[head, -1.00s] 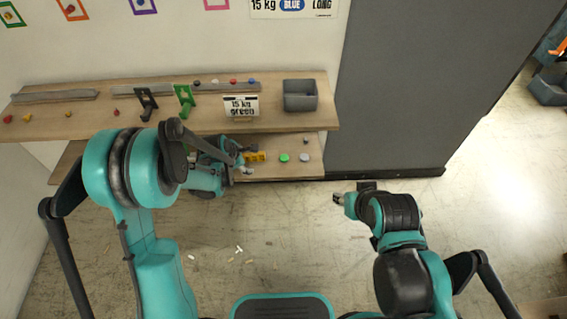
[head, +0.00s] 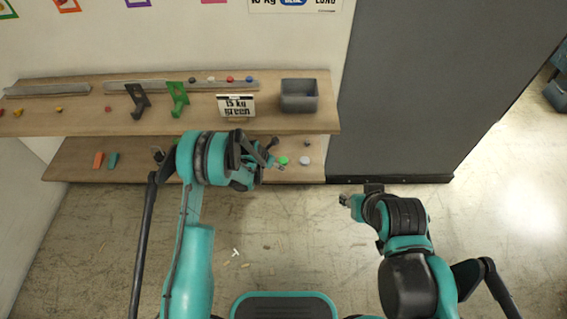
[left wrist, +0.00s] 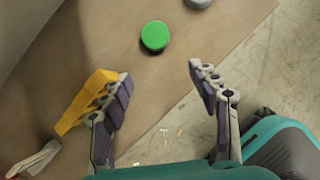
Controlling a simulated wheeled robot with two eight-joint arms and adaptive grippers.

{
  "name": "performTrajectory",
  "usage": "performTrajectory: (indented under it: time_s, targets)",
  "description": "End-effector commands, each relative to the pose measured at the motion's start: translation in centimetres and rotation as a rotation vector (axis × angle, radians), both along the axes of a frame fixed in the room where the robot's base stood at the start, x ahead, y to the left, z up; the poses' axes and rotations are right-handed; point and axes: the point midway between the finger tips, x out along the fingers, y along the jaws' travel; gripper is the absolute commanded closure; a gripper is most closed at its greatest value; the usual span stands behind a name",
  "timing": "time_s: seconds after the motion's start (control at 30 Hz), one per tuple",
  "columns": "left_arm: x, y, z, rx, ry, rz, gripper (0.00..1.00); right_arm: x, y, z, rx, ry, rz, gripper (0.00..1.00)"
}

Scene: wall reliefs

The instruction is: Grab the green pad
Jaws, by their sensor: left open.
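The green pad (head: 283,160) is a bright round disc lying on the lower shelf, towards its right end. In the left wrist view the green pad (left wrist: 155,36) shows whole, beyond the fingertips and roughly in line with the gap between them. My left gripper (left wrist: 161,76) is open, with nothing between its fingers. In the head view my left gripper (head: 274,156) is just left of the pad, partly hidden by its own wrist. My right gripper (head: 344,200) hangs over the floor, away from the shelves; its jaws are too small to read.
A grey disc (head: 304,160) lies right of the pad. A yellow object (left wrist: 80,108) is beside my left finger. Orange (head: 98,159) and teal (head: 112,160) blocks lie on the lower shelf's left. The upper shelf (head: 70,122) overhangs, with a grey bin (head: 299,102) and a sign (head: 236,105).

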Motion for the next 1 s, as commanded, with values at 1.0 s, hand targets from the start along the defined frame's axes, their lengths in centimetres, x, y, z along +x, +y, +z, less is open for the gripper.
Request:
performTrajectory:
  time_s: [1.0]
  targets:
    - [5.5, -3.7, -4.3, 0.0, -0.001, -0.002, 0.5, 0.0, 0.0, -3.0, 0.0, 0.0, 0.0, 0.6]
